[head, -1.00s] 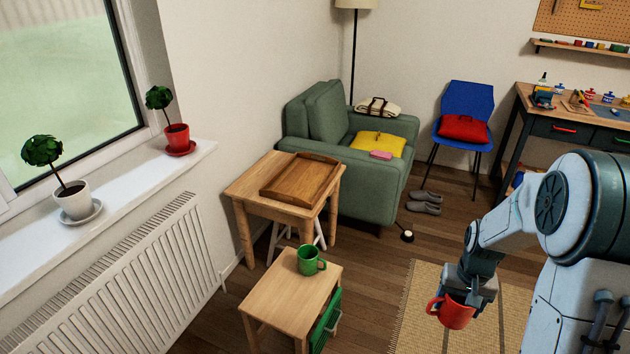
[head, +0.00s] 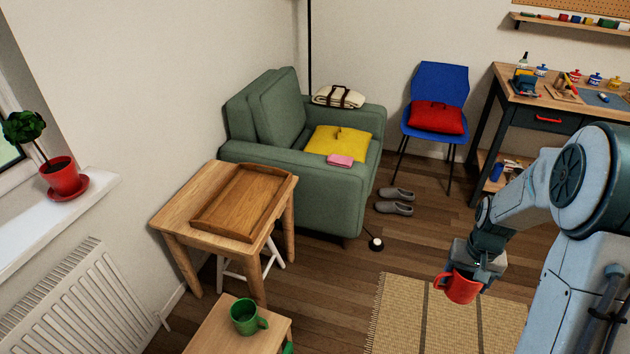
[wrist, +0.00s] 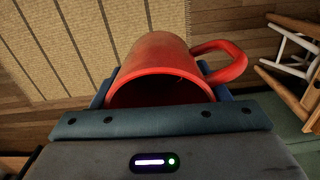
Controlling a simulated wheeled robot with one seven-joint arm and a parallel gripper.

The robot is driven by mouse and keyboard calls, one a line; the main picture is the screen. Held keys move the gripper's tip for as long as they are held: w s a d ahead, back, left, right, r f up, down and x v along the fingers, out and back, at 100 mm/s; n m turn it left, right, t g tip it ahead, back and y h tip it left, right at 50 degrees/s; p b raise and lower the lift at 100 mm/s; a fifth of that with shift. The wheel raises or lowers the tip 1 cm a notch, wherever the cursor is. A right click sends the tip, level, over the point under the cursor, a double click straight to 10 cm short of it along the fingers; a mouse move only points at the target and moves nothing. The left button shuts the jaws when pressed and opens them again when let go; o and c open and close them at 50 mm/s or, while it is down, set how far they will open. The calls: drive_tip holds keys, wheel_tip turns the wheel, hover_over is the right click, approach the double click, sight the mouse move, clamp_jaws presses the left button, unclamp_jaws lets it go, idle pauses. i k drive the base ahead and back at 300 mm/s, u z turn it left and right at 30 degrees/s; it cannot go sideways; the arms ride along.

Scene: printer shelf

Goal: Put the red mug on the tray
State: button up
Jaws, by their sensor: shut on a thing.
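The red mug (head: 463,287) is held in my gripper (head: 474,270), which is shut on it above the woven rug at the right of the head view. In the wrist view the red mug (wrist: 160,65) fills the middle, its handle to the right and part of its body hidden by the gripper. The brown wooden tray (head: 207,220) lies on a wooden side table (head: 170,217), well to the left of my gripper. I see nothing in the tray.
A green mug (head: 246,317) stands on a low wooden table (head: 213,335) in front of the tray's table. A green armchair (head: 327,196) stands behind the tray. Grey slippers (head: 394,208) and a small round object on a cord (head: 376,244) lie on the floor. The rug (head: 408,325) is clear.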

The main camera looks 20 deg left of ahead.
sight(249, 199)
drive_tip(key=u, duration=0.05)
drive_tip(key=i, duration=1.35)
drive_tip(key=u, duration=0.55)
drive_tip(key=i, duration=1.15)
drive_tip(key=u, duration=1.8)
drive_tip(key=i, duration=0.85)
drive_tip(key=u, duration=0.7)
